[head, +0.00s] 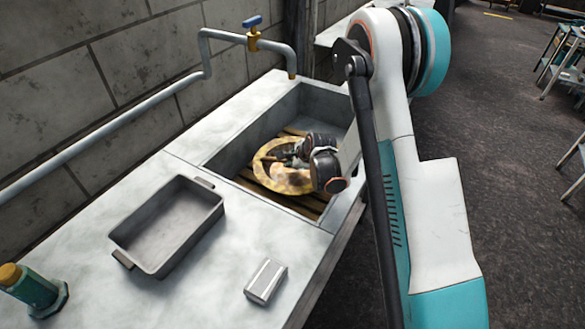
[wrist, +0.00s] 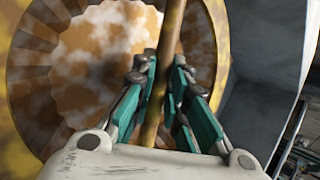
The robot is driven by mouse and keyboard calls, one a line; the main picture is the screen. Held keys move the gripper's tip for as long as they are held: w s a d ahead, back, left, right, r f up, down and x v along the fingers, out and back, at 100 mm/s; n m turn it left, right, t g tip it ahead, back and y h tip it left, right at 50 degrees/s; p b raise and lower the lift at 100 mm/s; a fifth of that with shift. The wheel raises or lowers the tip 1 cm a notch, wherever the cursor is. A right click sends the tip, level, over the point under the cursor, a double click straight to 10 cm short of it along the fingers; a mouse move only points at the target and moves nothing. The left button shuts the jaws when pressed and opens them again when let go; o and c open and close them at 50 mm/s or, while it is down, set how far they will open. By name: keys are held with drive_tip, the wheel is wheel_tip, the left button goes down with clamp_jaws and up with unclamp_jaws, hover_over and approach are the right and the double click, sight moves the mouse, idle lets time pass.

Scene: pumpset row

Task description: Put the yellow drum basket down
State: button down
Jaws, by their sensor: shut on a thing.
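The yellow drum basket (head: 284,183) is a round, rusty yellow thing inside the grey sink (head: 322,100), over wooden slats. It also fills the left and middle of the wrist view (wrist: 30,95). My gripper (head: 280,157) is over the basket in the sink. In the wrist view the teal fingers (wrist: 163,85) are shut on the yellow bar that crosses the basket's opening. Part of the basket is hidden behind my wrist. I cannot tell whether the basket touches the slats.
Wooden slats (head: 305,203) line the sink floor. A tap (head: 252,35) reaches over the sink's back edge. A grey tray (head: 165,228), a small metal block (head: 266,281) and a green bottle with a yellow cap (head: 30,287) stand on the counter left of the sink.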

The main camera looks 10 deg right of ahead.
drive_tip(key=shift+f, duration=1.1)
drive_tip(key=shift+f, duration=0.1)
drive_tip(key=c, duration=1.6)
unclamp_jaws()
